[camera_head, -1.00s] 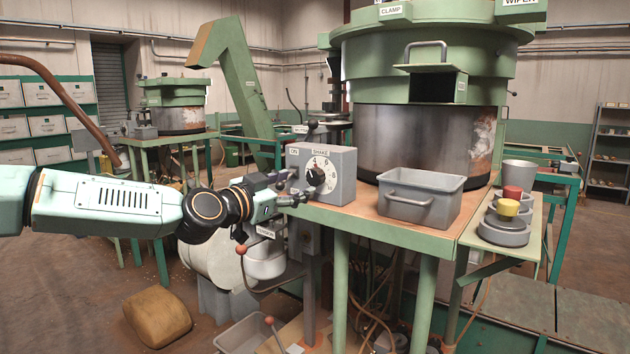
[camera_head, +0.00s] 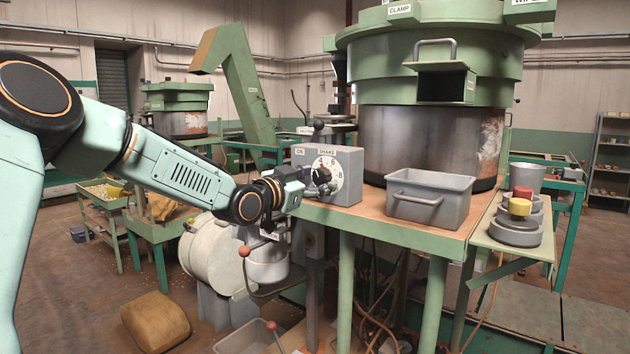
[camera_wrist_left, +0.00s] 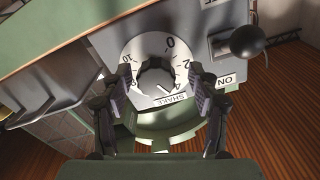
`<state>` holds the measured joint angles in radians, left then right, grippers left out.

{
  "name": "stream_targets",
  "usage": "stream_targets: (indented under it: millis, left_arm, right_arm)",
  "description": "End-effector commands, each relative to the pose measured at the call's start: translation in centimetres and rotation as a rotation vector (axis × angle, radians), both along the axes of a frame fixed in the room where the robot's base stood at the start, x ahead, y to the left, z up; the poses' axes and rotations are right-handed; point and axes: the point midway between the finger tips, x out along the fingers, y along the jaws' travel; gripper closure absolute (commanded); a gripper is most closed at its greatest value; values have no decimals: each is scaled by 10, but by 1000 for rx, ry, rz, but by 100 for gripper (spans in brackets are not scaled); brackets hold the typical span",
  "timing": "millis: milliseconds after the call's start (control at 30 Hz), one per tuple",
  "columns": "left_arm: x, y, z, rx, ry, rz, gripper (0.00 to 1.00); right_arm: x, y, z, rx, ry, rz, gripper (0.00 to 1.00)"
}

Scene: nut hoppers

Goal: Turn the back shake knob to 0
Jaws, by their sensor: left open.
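The grey control box (camera_head: 350,190) marked SHAKE and ON stands on the edge of the orange-topped green bench. Its dark knob (camera_wrist_left: 156,77) sits on a white numbered dial (camera_wrist_left: 141,46). The wrist view shows this face roughly upside down, and where the knob points is hard to tell. My left gripper (camera_wrist_left: 160,82) is open, its fingers on either side of the knob; contact is unclear. In the head view the left gripper (camera_head: 309,181) is at the box front and partly hides the knob (camera_head: 321,175). My right gripper is in neither view.
A black-ball lever (camera_wrist_left: 247,41) sits beside the dial, close to one finger. A grey bin (camera_head: 430,190) stands right of the box, before the large green hopper (camera_head: 425,135). A red-ball lever (camera_head: 245,251) is below my arm. Another hopper (camera_head: 178,105) is farther back.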

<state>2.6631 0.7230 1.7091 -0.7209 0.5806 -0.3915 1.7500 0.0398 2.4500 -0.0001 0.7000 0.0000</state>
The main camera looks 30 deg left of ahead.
Motion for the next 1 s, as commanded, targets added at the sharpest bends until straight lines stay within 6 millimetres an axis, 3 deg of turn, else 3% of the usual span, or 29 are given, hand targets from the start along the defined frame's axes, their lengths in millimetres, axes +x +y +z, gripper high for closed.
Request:
stream_targets:
  millis: [267,867,1000]
  left_arm:
    - [1,0,0,1,0,0,41]
    - [1,0,1,1,-3,0,92]
    - [1,0,2,-2,-3,0,93]
  right_arm:
    - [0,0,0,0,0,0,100]
    - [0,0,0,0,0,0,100]
    - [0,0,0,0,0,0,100]
